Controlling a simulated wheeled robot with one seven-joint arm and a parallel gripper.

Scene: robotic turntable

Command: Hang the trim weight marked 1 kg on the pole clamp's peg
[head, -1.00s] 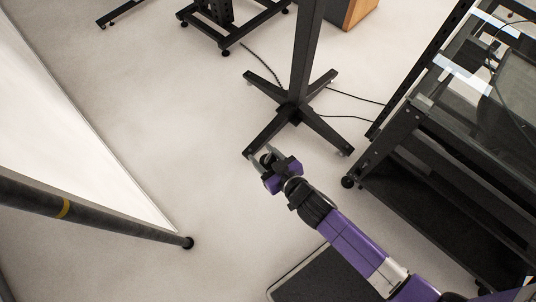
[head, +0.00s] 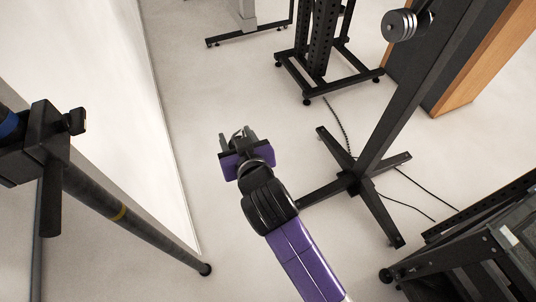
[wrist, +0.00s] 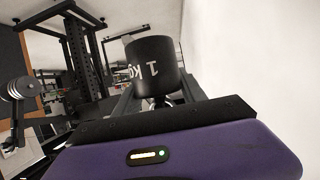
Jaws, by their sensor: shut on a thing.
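My gripper (head: 237,136) is at the end of my purple arm in the middle of the head view, over open floor. In the wrist view it is shut on a black cylindrical weight marked 1 kg (wrist: 152,66), held between the fingers. The head view barely shows this weight. The black pole clamp (head: 42,143) is around the slanting dark pole (head: 95,198) at the left edge of the head view. A knob (head: 76,121) and a dark bar (head: 49,205) stick out from it; I cannot tell which is the peg. My gripper is to the right of the clamp and apart from it.
A black stand (head: 368,175) with crossed feet is on the right, with silver discs (head: 400,25) near its upper part. A black rack (head: 320,60) is at the back. A dark cart (head: 470,265) is at lower right. A white panel (head: 125,100) is behind the pole.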

